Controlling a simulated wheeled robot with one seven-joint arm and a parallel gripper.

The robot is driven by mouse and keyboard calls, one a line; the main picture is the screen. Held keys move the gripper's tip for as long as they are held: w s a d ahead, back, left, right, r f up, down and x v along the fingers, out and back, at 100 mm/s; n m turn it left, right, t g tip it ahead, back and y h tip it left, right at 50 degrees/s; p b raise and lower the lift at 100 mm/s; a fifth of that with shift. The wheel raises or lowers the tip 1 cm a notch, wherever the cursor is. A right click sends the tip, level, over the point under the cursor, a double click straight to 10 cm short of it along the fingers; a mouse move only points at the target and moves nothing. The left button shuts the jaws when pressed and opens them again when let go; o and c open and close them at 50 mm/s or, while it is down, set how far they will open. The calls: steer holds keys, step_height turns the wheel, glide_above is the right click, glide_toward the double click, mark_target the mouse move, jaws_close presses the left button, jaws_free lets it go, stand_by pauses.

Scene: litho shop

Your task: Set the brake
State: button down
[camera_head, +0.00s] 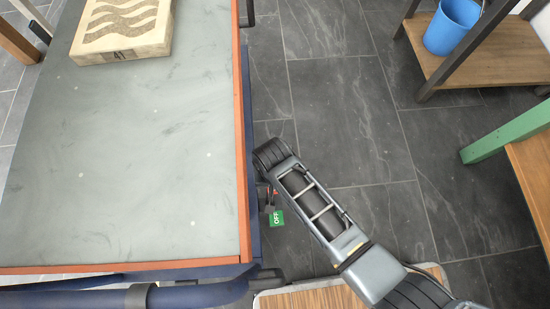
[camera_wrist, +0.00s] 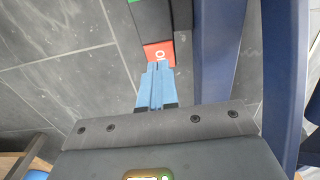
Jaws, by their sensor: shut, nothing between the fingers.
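The brake looks like a black pedal (camera_wrist: 153,20) with a red end marked with letters only partly readable (camera_wrist: 158,52) and a green end at the picture's top edge. In the head view its green end reads "OFF" (camera_head: 277,218), low beside the cart (camera_head: 130,180), with a bit of red just above it. My gripper (camera_wrist: 157,66) is shut and empty, its blue fingertips at the edge of the red end; I cannot tell whether they touch. In the head view my arm hides the gripper.
A stone slab with a wave pattern (camera_head: 122,28) lies on the cart top. Blue frame bars (camera_wrist: 285,70) run close to the right of my gripper in the wrist view. A wooden shelf (camera_head: 480,60) holds a blue bucket (camera_head: 452,27). Tiled floor between is clear.

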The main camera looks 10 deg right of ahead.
steer(key=shift+r+p, duration=1.9)
steer(key=shift+r, duration=0.1)
